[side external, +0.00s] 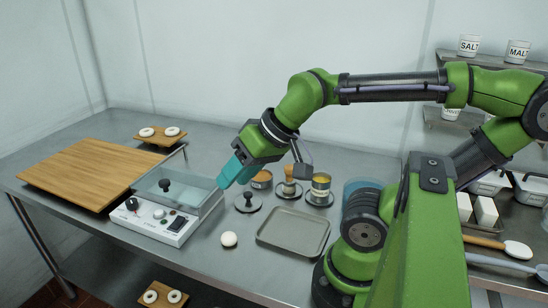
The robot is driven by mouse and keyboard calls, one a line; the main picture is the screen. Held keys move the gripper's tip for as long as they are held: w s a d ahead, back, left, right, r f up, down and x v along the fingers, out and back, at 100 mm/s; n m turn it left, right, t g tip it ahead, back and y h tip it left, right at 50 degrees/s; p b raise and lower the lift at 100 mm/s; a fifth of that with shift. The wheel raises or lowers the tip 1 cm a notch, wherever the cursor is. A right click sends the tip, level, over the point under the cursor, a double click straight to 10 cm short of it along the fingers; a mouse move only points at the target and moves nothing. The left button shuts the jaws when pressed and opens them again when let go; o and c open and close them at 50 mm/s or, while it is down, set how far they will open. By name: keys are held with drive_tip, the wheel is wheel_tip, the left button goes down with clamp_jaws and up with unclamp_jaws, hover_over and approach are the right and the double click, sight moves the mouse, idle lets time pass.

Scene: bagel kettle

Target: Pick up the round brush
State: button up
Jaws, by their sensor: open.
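A small tan upright item (289,187), which looks like the round brush, stands on a dark round base between two cans on the steel table. Its upper end is partly hidden close behind my arm's grey wrist part, so its shape is hard to tell. My gripper (230,173) has teal fingers pointing down and left. It hangs above the right end of the glass-lidded kettle, to the left of the tan item and apart from it. It is open, and no object shows between the fingers, though the gap is hard to see from here.
The kettle unit (160,220) with knobs stands at left, beside a wooden board (80,172). Two cans (262,179) (320,186) flank the tan item. A dark knobbed disc (248,203), a white ball (229,239) and an empty grey tray (293,232) lie in front.

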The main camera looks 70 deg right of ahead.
drive_tip(key=o, duration=0.6)
drive_tip(key=m+g+h, duration=0.2)
drive_tip(key=m+g, duration=0.5)
drive_tip(key=m, duration=1.5)
hover_over(289, 178)
wheel_tip(289, 178, down, 6)
drive_tip(key=d+r+m, duration=0.1)
drive_tip(key=m, duration=0.4)
wheel_tip(289, 178, down, 17)
drive_tip(key=shift+w+d+r, duration=0.1)
drive_tip(key=shift+r, duration=0.1)
